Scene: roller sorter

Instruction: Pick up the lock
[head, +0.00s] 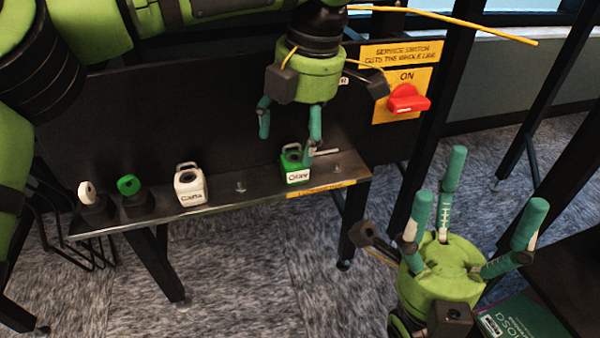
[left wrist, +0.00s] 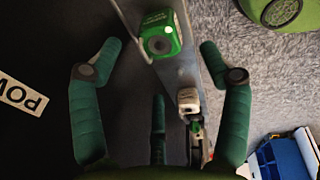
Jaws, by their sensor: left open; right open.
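A green lock (head: 296,163) with a white label stands on the narrow shelf (head: 225,193). The green lock also shows at the top of the left wrist view (left wrist: 160,38). A white lock (head: 190,187) with a dark-lettered label stands further left on the shelf and shows in the left wrist view (left wrist: 188,98). My left gripper (head: 290,128) is open and empty, just above the green lock; one finger overlaps its edge in the head view, and I cannot tell whether they touch. My right gripper (head: 472,195) is open and empty, fingers up, at the right, away from the shelf.
A white knob (head: 87,192) and a green knob (head: 128,185) stand at the shelf's left end. A dark panel rises behind the shelf, with a red switch (head: 408,99) on a yellow plate. A green box (head: 522,320) lies at the lower right. Small pegs stand on bare shelf.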

